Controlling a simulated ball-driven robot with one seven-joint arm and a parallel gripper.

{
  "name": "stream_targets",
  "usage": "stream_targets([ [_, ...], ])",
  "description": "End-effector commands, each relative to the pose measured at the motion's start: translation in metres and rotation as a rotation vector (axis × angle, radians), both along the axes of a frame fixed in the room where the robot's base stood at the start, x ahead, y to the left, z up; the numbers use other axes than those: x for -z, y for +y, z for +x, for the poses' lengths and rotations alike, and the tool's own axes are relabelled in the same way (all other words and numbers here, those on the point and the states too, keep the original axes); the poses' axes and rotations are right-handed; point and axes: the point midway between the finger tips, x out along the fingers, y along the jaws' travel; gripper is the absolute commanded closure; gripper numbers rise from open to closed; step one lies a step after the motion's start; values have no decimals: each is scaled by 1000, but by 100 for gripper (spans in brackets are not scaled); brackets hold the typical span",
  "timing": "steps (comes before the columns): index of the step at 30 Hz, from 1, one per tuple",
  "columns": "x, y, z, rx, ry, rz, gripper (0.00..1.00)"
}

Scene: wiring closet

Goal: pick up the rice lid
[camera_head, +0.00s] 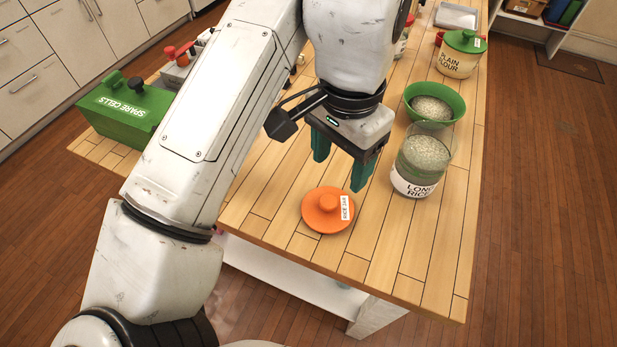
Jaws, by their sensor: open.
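My arm crosses the left and middle of the view and hides part of the table.
Right of my gripper stands a clear jar (418,168) labelled "LONG RICE", without a lid. Behind it are a green bowl (452,103) of grains and a "PLAIN FLOUR" jar (458,62) with a green lid. A green "SPARE CELLS" box (122,117) stands at left. Bare table surrounds the lid.

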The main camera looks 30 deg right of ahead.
Motion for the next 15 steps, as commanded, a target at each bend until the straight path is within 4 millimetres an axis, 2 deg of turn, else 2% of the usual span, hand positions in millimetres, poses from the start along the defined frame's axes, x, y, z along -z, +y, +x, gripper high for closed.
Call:
stream_targets([
  [4,9,0,0,-1,1,-1,35],
  [9,36,0,0,-2,2,-3,35],
  [15,55,0,0,0,0,-1,35],
])
